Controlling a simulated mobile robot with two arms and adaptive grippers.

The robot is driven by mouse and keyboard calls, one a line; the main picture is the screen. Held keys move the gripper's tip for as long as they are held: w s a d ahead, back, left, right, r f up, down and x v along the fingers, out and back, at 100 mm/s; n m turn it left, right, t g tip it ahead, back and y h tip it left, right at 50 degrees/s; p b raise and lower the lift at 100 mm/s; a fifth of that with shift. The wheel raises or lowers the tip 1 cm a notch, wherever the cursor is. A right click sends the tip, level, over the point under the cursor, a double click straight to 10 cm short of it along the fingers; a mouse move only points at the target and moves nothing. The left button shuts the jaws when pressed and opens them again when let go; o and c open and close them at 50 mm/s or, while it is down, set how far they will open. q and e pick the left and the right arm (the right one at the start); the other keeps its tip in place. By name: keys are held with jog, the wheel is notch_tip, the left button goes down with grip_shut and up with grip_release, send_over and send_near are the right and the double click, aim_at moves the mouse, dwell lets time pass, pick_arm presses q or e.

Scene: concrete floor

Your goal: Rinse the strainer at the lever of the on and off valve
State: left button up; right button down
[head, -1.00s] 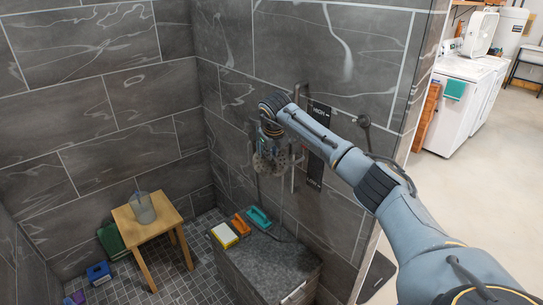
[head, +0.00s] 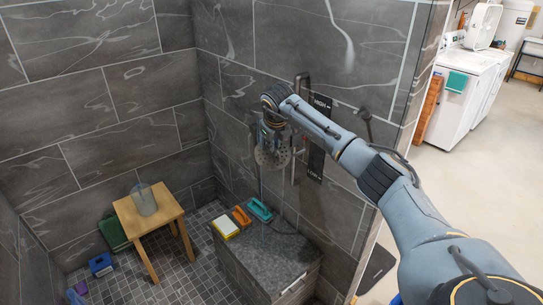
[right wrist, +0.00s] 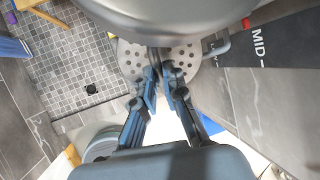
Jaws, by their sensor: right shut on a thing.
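My right gripper (right wrist: 160,80) is shut on the strainer (right wrist: 133,62), a pale round plate with many holes; my wrist covers part of it in the right wrist view. In the head view the strainer (head: 273,159) hangs below my right wrist, in front of the dark tiled wall, close to a vertical metal bar (head: 296,90). A dark lever-like fitting (head: 364,114) sticks out of the wall right of the bar; I cannot tell whether it is the on and off valve's lever. The strainer is apart from it. My left gripper is not in view.
A black strip (head: 317,164) marked HIGH and LOW is on the wall beside the bar. A stone bench (head: 270,255) below holds a sponge and two brushes. A wooden stool (head: 125,214) with a clear container (head: 145,203) stands left. The tiled floor between them is clear.

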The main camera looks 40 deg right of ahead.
jog(key=shift+w+a, duration=0.1)
jog(key=shift+a, duration=0.05)
jog(key=s+a, duration=0.4)
jog(key=s, duration=0.3)
dwell(0.7)
dwell(1.1)
jog(key=s+a+r+p, duration=0.1)
jog(key=s+a+r, duration=0.1)
jog(key=s+r, duration=0.2)
jog(key=shift+a, duration=0.3)
jog(key=shift+s, duration=0.1)
dwell(0.5)
